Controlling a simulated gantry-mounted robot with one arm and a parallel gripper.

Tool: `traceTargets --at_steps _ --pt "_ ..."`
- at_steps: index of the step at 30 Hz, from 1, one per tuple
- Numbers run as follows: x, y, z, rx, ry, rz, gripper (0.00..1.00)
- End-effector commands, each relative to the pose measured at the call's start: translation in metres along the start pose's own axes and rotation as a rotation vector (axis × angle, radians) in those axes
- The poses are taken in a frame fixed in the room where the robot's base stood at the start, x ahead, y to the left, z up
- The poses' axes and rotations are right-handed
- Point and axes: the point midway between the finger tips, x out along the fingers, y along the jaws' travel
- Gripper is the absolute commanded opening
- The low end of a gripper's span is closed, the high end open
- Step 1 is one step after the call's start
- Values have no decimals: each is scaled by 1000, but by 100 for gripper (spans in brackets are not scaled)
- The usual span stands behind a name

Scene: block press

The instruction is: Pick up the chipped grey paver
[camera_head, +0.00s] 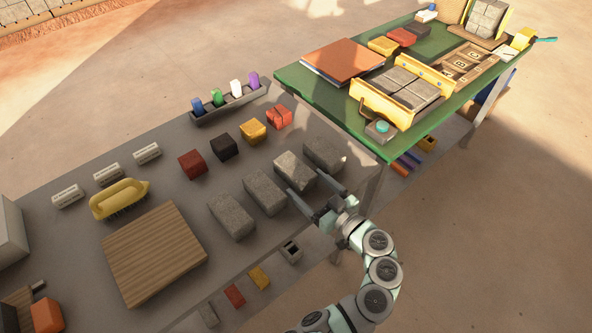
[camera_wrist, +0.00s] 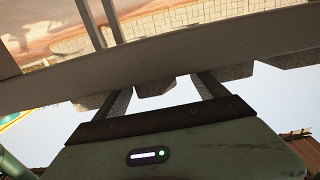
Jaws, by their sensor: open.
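Several grey pavers lie in a slanting row on the grey table (camera_head: 60,225). The paver (camera_head: 293,170) second from the right has a lighter top with uneven edges and looks like the chipped one, though the chip is too small to be sure. My gripper (camera_head: 304,182) is open and empty, its fingertips on either side of this paver's near end. In the wrist view, a paver end (camera_wrist: 154,88) shows between the fingers (camera_wrist: 162,84), apart from both. Other pavers are on its left (camera_head: 265,192), far left (camera_head: 231,216) and right (camera_head: 324,154).
Red (camera_head: 192,164), black (camera_head: 224,146) and yellow (camera_head: 253,130) blocks stand behind the pavers. A wooden board (camera_head: 155,253) and yellow brush (camera_head: 119,199) lie left. A green table (camera_head: 290,92) with a yellow mould (camera_head: 384,109) stands behind right. Neighbouring pavers leave narrow gaps.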

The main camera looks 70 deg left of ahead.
Motion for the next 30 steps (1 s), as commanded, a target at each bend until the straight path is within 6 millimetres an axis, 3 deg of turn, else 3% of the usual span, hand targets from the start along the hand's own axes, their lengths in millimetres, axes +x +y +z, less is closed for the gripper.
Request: traceTargets --at_steps 16,25,30 --pt "62 2 0 -2 -1 -1 82" --pt "66 3 -1 -1 -1 2 82" --pt "66 3 -1 -1 -1 2 68"
